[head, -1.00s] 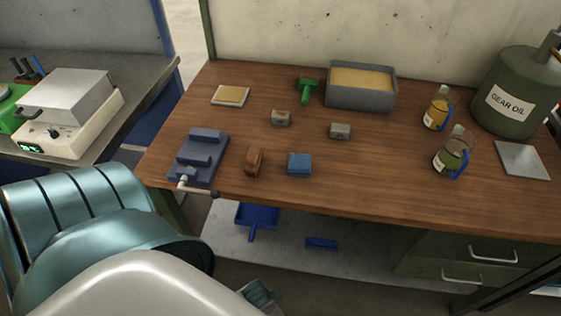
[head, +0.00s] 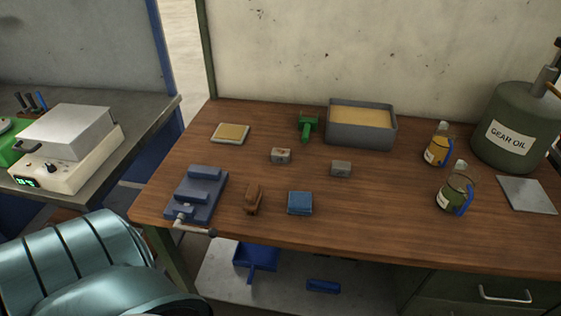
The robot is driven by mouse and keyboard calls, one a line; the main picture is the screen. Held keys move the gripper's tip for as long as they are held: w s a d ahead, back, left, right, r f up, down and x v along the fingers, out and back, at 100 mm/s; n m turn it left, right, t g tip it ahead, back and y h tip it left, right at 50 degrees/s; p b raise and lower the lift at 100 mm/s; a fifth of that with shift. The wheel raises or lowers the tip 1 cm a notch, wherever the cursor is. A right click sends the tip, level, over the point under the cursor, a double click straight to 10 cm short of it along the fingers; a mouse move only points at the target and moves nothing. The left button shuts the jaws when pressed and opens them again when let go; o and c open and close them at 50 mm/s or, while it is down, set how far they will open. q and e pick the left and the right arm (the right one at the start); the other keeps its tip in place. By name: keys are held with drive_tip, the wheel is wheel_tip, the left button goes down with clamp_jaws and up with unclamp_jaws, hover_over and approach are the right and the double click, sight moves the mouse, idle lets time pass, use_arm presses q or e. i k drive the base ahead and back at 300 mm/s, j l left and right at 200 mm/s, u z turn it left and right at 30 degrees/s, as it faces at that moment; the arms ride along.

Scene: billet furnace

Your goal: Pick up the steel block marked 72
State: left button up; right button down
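Two small grey steel blocks lie on the wooden workbench (head: 400,205). The left block (head: 281,156) has a reddish-brown mark on it. The right block (head: 341,168) lies a little nearer the bench front. Any numbers on them are too small to read, so I cannot tell which one is marked 72. Both blocks lie free, with nothing touching them. Part of my arm shows at the lower left. Neither of my grippers is in view.
Around the blocks are a blue vise (head: 196,194), a brown object (head: 254,199), a blue folded cloth (head: 300,203), a green tool (head: 307,127) and a grey sand-filled tray (head: 361,139). Oil jugs (head: 437,150) and a gear oil can (head: 512,135) stand right. A small furnace (head: 68,145) stands left.

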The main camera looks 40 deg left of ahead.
sight(282, 155)
drive_tip(key=l+u, duration=0.15)
drive_tip(key=u, duration=0.25)
drive_tip(key=l+u, duration=0.15)
drive_tip(key=u, duration=0.2)
drive_tip(key=l+u, duration=0.15)
drive_tip(key=u, duration=0.25)
drive_tip(key=l+u, duration=0.15)
drive_tip(key=u, duration=0.25)
